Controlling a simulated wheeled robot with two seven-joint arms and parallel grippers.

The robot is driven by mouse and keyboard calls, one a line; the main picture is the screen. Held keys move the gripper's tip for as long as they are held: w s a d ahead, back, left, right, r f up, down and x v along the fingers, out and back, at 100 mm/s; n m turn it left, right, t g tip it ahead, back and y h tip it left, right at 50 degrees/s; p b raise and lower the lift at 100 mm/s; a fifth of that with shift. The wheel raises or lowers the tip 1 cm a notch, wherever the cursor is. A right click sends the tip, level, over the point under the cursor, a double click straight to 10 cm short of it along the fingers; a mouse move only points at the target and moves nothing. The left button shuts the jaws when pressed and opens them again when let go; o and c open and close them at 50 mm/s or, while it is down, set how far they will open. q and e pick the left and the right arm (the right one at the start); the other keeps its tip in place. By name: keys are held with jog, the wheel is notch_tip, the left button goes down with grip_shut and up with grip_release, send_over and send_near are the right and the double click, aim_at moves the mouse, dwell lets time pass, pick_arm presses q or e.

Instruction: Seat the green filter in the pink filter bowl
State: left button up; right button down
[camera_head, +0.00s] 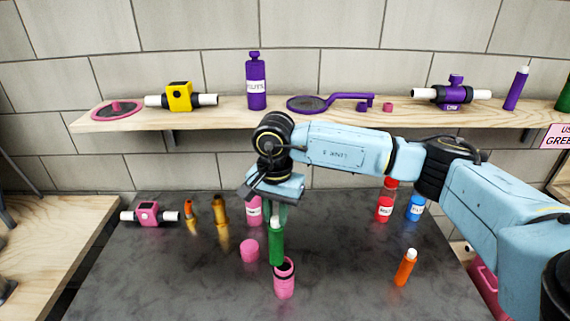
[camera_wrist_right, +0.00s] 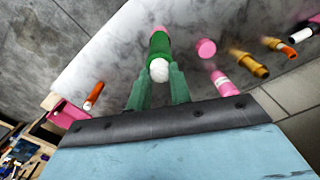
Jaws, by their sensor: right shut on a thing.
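The green filter (camera_head: 276,245) has a white top and hangs upright below my right gripper (camera_head: 277,212). My right gripper is shut on the filter's top end. The pink filter bowl (camera_head: 285,281) stands open on the dark table, with a black rim. The filter's lower end is just above and slightly left of the bowl's mouth in the head view. In the right wrist view the green filter (camera_wrist_right: 158,52) points away from the fingers, with the pink bowl (camera_wrist_right: 160,30) mostly hidden behind its far end. My left gripper is in neither view.
A pink cap (camera_head: 249,250) lies left of the bowl. A pink bottle (camera_head: 254,210), orange-brown filters (camera_head: 221,217), a pink meter (camera_head: 150,214), red (camera_head: 386,203) and blue (camera_head: 415,207) bottles and an orange filter (camera_head: 405,267) stand around. A wooden shelf (camera_head: 230,111) runs behind.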

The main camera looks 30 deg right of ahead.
notch_tip(320, 180, up, 4)
jog(key=w+d+m+p, duration=0.1)
jog(key=d+m+p, duration=0.2)
jog(key=m, duration=0.1)
pick_arm(q)
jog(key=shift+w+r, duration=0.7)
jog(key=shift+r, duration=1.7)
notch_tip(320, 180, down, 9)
jog(key=b, duration=0.8)
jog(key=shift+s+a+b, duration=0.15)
jog(key=shift+b, duration=0.2)
pick_arm(e)
notch_tip(320, 180, down, 18)
jog(key=shift+f, duration=0.15)
jog(key=shift+w+a, duration=0.1)
jog(key=c, duration=1.2)
grip_release()
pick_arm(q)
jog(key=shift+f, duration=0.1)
